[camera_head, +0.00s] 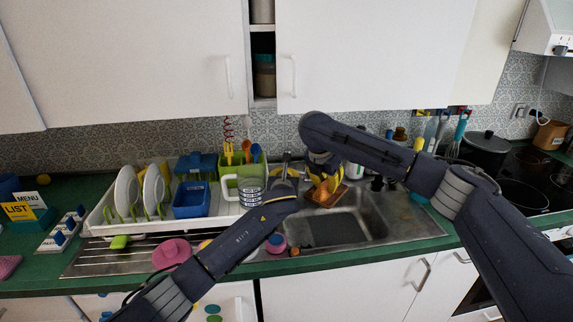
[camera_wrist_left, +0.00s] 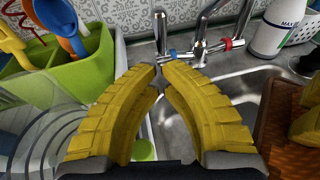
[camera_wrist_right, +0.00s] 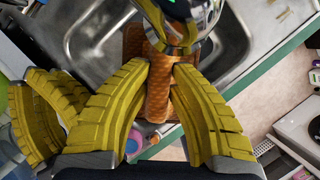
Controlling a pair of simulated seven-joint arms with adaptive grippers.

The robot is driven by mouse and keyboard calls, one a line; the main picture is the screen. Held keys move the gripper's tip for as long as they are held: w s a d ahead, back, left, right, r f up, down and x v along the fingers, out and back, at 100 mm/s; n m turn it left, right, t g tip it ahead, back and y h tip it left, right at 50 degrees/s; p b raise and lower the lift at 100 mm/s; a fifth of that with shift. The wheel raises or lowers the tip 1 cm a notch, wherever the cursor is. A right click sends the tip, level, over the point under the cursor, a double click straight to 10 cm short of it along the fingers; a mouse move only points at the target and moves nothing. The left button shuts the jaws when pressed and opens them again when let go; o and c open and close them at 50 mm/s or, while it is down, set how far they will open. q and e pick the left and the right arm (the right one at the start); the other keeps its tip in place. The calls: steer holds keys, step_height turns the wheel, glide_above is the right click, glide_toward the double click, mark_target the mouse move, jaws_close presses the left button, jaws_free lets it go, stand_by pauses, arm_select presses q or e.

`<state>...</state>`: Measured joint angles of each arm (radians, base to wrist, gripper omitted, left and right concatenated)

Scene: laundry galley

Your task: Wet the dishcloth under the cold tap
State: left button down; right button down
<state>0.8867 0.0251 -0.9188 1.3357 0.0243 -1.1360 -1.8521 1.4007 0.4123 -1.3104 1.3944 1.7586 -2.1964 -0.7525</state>
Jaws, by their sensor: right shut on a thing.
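The orange-brown waffle dishcloth (camera_wrist_right: 158,95) hangs from my right gripper (camera_wrist_right: 165,72), whose yellow fingers are shut on it. In the head view the dishcloth (camera_head: 325,196) is over the left part of the sink (camera_head: 372,213). The chrome tap (camera_wrist_right: 180,25) is close to the cloth in the right wrist view; I see no water stream. In the left wrist view the tap (camera_wrist_left: 199,28) has a blue-marked cold handle (camera_wrist_left: 228,43) and a red-marked handle (camera_wrist_left: 173,53). My left gripper (camera_wrist_left: 161,70) is in front of these, fingertips almost meeting, nothing between them.
A dish rack (camera_head: 100,218) with plates and a green utensil holder (camera_wrist_left: 65,70) stand left of the sink. A white bottle (camera_wrist_left: 280,25) stands behind the sink. A pink item (camera_head: 171,252) lies on the drainer. My two grippers are close together.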

arm_select(q)
steer(key=r+x, duration=0.1)
steer(key=x, duration=0.9)
steer(key=shift+w+r, duration=0.15)
stand_by(0.5)
steer(key=shift+w+d+r, duration=0.1)
steer(key=shift+w, duration=0.6)
steer(key=v, duration=1.3)
steer(key=shift+s, duration=0.45)
